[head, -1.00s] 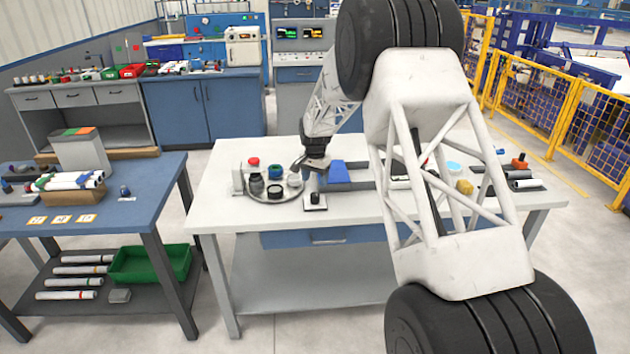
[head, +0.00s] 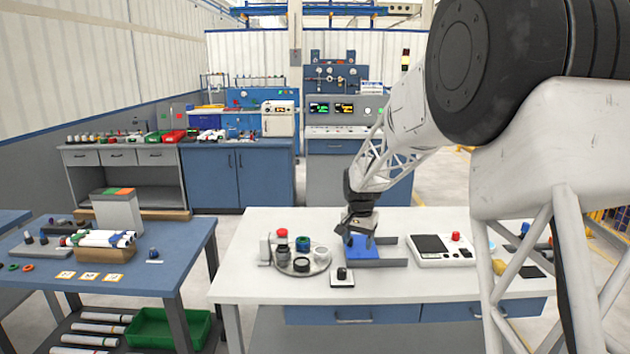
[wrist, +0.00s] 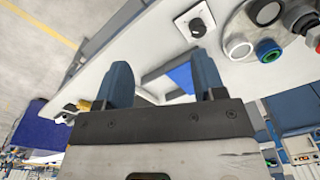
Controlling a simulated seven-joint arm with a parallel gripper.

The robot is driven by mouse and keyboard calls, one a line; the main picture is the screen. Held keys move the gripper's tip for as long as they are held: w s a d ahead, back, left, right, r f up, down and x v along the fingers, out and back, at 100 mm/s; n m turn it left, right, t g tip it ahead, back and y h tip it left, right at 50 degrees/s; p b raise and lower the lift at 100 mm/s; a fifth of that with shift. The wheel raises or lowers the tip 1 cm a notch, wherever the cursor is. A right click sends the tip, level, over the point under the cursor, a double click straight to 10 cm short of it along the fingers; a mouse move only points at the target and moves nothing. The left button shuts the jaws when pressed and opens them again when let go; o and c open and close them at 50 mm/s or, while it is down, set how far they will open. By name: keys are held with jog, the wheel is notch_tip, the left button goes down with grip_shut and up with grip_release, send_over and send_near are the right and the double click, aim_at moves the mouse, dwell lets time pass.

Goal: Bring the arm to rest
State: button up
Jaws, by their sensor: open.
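My gripper (head: 357,238) hangs over the white table (head: 243,287) in the head view, just above or in front of the blue block (head: 362,252). In the wrist view my gripper (wrist: 163,85) shows two blue-grey fingers spread apart with nothing between them. The blue block also shows in the wrist view (wrist: 182,78), partly hidden behind a finger. My white lattice arm covers the right side of the head view.
A round tray (head: 318,268) with jars stands left of my gripper. A small plate with a black knob (head: 342,278) lies in front. A white device (head: 440,248) sits to the right. A blue bench (head: 170,275) with white pipes (head: 100,238) stands at the left.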

jog(key=s+d+r+n, duration=0.1)
jog(key=s+r, duration=0.3)
jog(key=s, duration=0.4)
jog(key=s+d+r+n+t, duration=0.15)
jog(key=s+r, duration=0.25)
jog(key=s, duration=0.5)
jog(key=s+d+r+g, duration=0.15)
jog(key=s+r, duration=0.25)
jog(key=s, duration=0.4)
jog(key=s+d+f+n+t, duration=0.1)
jog(key=s, duration=1.1)
jog(key=s+d+f+n+t, duration=0.1)
jog(key=s, duration=1.2)
jog(key=shift+s+f+n, duration=0.25)
jog(key=shift+f+n, duration=0.1)
jog(key=shift+f, duration=0.05)
